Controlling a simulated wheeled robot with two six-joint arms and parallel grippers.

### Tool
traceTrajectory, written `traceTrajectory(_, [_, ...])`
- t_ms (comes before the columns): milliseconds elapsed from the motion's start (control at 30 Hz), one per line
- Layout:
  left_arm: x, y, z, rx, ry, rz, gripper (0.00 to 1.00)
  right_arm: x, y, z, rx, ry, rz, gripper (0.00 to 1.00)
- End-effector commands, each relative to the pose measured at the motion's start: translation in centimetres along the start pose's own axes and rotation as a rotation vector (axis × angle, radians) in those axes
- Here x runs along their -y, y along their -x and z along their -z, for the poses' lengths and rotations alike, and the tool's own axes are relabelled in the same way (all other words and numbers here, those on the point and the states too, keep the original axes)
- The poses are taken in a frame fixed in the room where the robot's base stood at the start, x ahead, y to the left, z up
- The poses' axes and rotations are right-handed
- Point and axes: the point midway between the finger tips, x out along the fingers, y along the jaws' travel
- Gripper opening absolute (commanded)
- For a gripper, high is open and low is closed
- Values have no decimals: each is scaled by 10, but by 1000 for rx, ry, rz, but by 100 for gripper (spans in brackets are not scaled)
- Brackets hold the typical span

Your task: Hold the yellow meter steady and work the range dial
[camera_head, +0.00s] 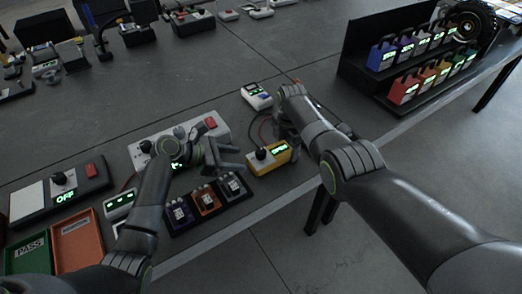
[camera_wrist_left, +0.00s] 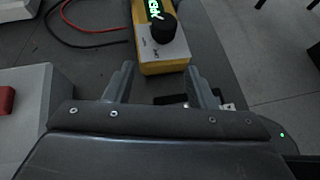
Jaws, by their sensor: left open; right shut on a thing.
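The yellow meter (camera_head: 268,165) lies near the table's front edge, with a white face, a lit green display and a black range dial (camera_head: 261,153). My right gripper (camera_head: 288,140) is shut on the meter's far end, its fingertips partly hidden. My left gripper (camera_head: 240,162) is open and empty, just left of the meter's dial end. In the left wrist view the meter (camera_wrist_left: 163,66) lies ahead of the two open fingers (camera_wrist_left: 160,82), with the dial (camera_wrist_left: 163,28) beyond the fingertips and not between them. The display is cut off at the top there.
A grey box with a red button (camera_head: 210,122) stands behind my left gripper. A tray of small modules (camera_head: 207,201) sits below it. Red and black leads (camera_wrist_left: 85,30) lie left of the meter. Another white meter (camera_head: 257,96) lies behind. The table edge is close in front.

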Motion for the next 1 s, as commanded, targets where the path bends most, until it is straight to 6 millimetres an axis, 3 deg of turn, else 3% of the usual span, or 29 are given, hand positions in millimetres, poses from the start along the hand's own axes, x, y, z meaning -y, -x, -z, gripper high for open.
traceTrajectory(300, [28, 29, -20, 98, 105, -213, 50, 0, 0, 0, 0, 0, 1, 36])
traceTrajectory(567, [35, 40, -30, 142, 141, -279, 50, 0, 0, 0, 0, 0, 1, 36])
traceTrajectory(733, [30, 23, -32, 145, 144, -280, 50, 0, 0, 0, 0, 0, 1, 36])
traceTrajectory(1000, [16, -25, -39, 144, 144, -277, 50, 0, 0, 0, 0, 0, 0, 36])
